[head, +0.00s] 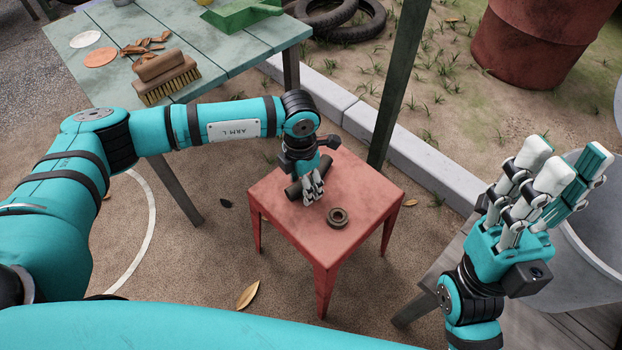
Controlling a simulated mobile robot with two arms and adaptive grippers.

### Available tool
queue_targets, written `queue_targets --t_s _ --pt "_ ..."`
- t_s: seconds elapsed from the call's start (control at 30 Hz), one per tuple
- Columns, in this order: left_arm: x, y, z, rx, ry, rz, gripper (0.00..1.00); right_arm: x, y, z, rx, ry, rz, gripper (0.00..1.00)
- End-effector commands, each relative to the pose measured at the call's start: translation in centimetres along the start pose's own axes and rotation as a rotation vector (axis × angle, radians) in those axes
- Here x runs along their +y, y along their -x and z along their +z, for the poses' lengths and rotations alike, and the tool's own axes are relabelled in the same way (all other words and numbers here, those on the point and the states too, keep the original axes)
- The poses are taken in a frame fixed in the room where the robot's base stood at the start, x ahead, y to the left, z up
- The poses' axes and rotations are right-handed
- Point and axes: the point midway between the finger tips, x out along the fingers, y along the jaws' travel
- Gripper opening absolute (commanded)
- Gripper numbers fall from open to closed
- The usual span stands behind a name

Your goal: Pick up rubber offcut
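A dark cylindrical piece (293,190), likely the rubber offcut, lies on the red stool (363,196). My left gripper (313,190) points down over the stool with its pale fingers at this piece. The fingers and wrist cover much of the piece, so I cannot tell whether they are closed on it or only touching. My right gripper (546,165) is raised at the right, away from the stool. Its fingers are extended and apart, with nothing held between them.
The green table (215,50) holds a brush (165,78), brown scraps (146,44) and a green dustpan (238,14). A dark post (400,80) stands behind the stool. A grey tub (596,235) is at the right.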

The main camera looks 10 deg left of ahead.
Motion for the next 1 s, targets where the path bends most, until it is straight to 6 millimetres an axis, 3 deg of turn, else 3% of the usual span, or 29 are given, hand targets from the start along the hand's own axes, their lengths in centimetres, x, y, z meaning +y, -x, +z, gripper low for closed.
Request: queue_targets --t_s 0.17,0.6,1.0 --pt "0.00 0.07 0.01 0.000 0.000 0.000 0.58 0.00 -0.06 0.00 -0.001 0.000 0.000 0.33" --pt "0.01 0.10 0.01 0.000 0.000 0.000 0.01 -0.01 -0.06 0.02 -0.002 0.000 0.000 0.33" --pt "0.02 0.77 0.04 -0.001 0.000 0.001 0.00 0.00 -0.42 -0.05 -0.002 0.000 0.000 0.33"
